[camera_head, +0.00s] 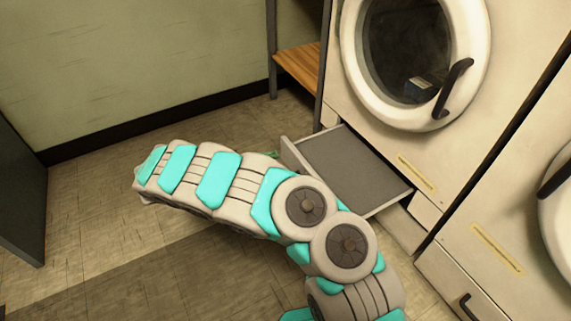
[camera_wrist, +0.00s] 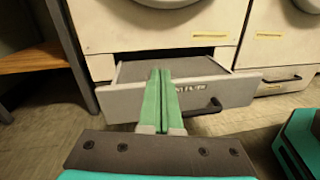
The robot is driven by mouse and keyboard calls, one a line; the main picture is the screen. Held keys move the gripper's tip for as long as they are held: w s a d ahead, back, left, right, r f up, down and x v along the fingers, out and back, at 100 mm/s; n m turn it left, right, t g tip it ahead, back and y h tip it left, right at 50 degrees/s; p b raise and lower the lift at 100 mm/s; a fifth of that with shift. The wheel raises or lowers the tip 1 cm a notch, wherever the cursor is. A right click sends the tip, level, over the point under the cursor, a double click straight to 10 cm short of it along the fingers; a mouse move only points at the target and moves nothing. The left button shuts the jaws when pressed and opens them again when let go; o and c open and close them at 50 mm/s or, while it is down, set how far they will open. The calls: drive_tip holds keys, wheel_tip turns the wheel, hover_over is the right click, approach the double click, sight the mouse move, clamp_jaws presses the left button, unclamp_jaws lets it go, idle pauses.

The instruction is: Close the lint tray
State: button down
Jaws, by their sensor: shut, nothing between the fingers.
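The lint tray (camera_head: 350,170) is a flat grey drawer, pulled out from the base of a cream dryer in the head view. In the wrist view its pale front panel (camera_wrist: 240,93) faces me, with a dark handle (camera_wrist: 208,107) on it. My gripper (camera_wrist: 160,73) shows as two green fingers, shut together and empty, pointing at the tray front left of the handle. The fingers hide part of the panel. I cannot tell whether the tips touch it. In the head view my arm hides most of the gripper.
The dryer's round door (camera_head: 415,60) is above the tray. Another machine (camera_head: 500,250) with a closed lower drawer stands to the right. A wooden shelf (camera_head: 298,65) on a dark frame is left of the dryer. The tiled floor (camera_head: 90,220) at left is clear.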

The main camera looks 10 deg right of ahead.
sight(296, 156)
drive_tip(key=a+f+n+t, duration=0.3)
drive_tip(key=a+f, duration=0.4)
drive_tip(key=x, duration=0.4)
drive_tip(key=b+x, duration=0.1)
drive_tip(key=x, duration=0.9)
drive_tip(key=shift+s+d+b, duration=0.1)
drive_tip(key=shift+s+b, duration=0.2)
drive_tip(key=shift+b, duration=0.1)
drive_tip(key=shift+f, duration=0.1)
